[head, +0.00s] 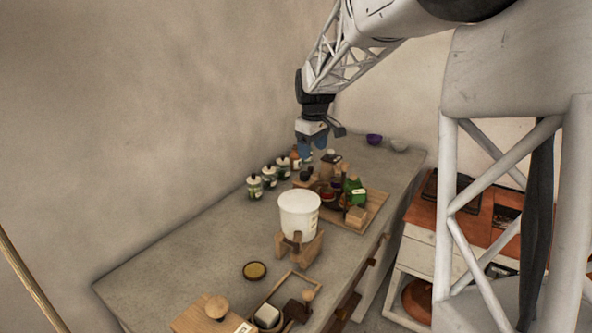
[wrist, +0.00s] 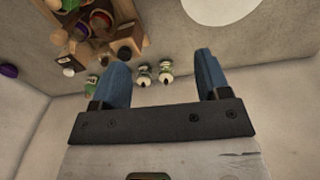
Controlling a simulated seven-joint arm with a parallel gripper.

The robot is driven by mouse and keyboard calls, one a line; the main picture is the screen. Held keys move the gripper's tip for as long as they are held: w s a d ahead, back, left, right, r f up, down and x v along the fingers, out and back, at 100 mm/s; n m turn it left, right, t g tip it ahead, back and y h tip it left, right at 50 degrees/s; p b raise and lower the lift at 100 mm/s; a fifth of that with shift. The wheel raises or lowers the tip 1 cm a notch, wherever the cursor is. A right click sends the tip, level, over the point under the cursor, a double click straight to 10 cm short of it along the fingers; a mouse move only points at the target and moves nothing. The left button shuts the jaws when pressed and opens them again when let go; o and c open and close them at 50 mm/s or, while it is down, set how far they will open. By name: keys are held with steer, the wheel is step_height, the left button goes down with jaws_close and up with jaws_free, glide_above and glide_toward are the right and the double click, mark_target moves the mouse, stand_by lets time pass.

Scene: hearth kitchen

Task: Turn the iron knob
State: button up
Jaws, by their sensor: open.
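I cannot make out an iron knob for certain in either view. My gripper (head: 313,148) hangs above the far part of the grey counter (head: 215,255) in the head view, over the jars and bottles. In the wrist view my gripper (wrist: 158,72) shows two blue fingers spread wide apart with nothing held between them. Small jars (wrist: 154,75) show beyond the gap between the fingers.
A white bucket (head: 299,215) stands on a wooden stand mid-counter. Bottles crowd a wooden tray (head: 376,207) behind it. Lidded jars (head: 255,187) line the wall side. Wooden boxes sit at the front. A red-brown-topped cabinet (head: 424,215) stands right. The left counter is clear.

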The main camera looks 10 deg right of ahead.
mark_target(304, 173)
steer(key=w+f+n, duration=0.1)
steer(key=w+f, duration=0.2)
steer(key=w, duration=0.3)
steer(key=w+d+f+n, duration=0.1)
steer(key=w+f, duration=0.3)
steer(key=w, duration=0.2)
steer(key=w+d+f+n, duration=0.1)
steer(key=w+f, duration=0.3)
steer(key=w, duration=0.3)
steer(key=shift+n+g, duration=0.3)
steer(key=shift+g, duration=0.1)
steer(key=shift+w, duration=0.1)
steer(key=shift+f, duration=0.15)
steer(key=shift+f, duration=3.8)
steer(key=c, duration=0.9)
